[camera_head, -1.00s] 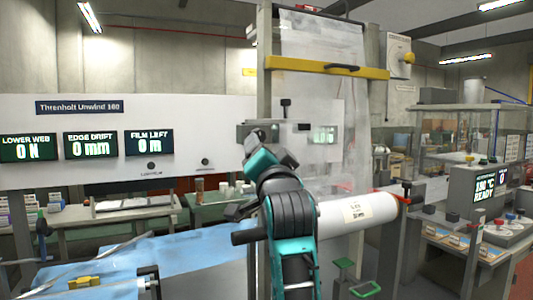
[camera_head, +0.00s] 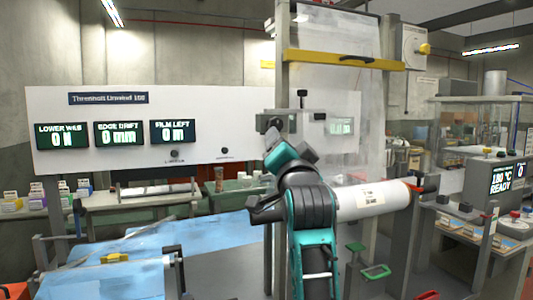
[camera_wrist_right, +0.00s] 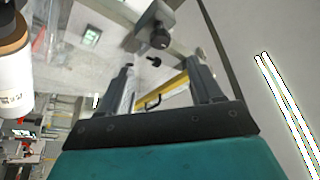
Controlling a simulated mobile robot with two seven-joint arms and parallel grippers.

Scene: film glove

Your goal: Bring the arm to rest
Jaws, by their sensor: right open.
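My right arm (camera_head: 312,215), teal and black, rises from the bottom of the head view and bends up in front of the machine. Its gripper's fingertips cannot be made out there. In the right wrist view the right gripper (camera_wrist_right: 160,66) is open, with nothing between its two dark fingers. The yellow bar (camera_wrist_right: 172,92) shows beyond them, apart from the jaws. My left gripper is not in view.
A white film roll (camera_head: 372,200) lies just right of the arm and also shows in the wrist view (camera_wrist_right: 14,80). A clear film sheet (camera_head: 345,110) hangs behind, under the yellow bar (camera_head: 340,62). Blue sheeting (camera_head: 215,240) lies at left. Displays (camera_head: 118,133) stand on a white panel.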

